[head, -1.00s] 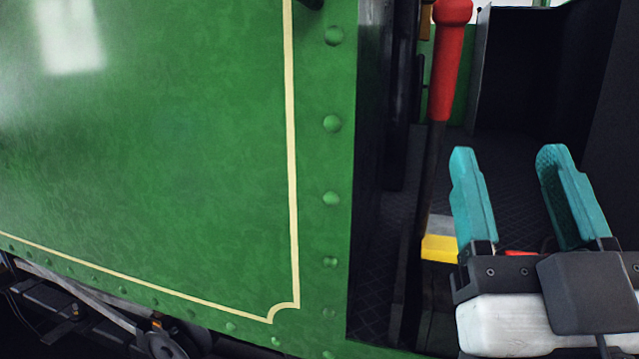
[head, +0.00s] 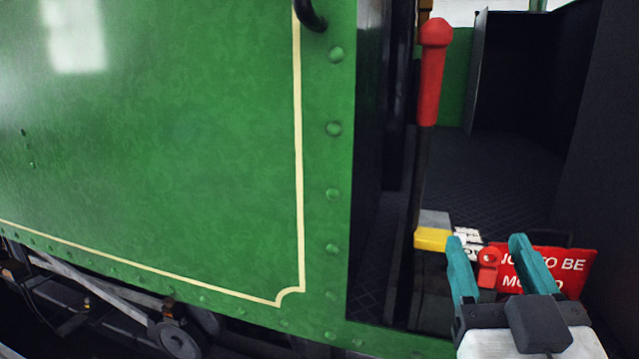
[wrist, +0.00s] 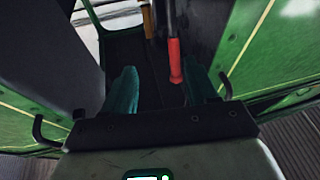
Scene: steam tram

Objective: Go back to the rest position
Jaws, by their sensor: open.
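My gripper (head: 490,262) is open, with its two teal fingers apart, at the lower right of the head view. Nothing is held between the fingers. In the wrist view my gripper (wrist: 160,92) points into the cab doorway. A lever with a red handle (head: 432,75) stands upright in the doorway, apart from my fingers and up and left of them in the head view. The red handle also shows in the wrist view (wrist: 175,62), beyond the fingertips.
A red sign with white lettering (head: 560,272) is partly hidden behind my gripper. A yellow block (head: 431,239) sits near the lever's foot. The green riveted side panel (head: 150,150) fills the left. Black handrails (wrist: 48,135) flank the doorway.

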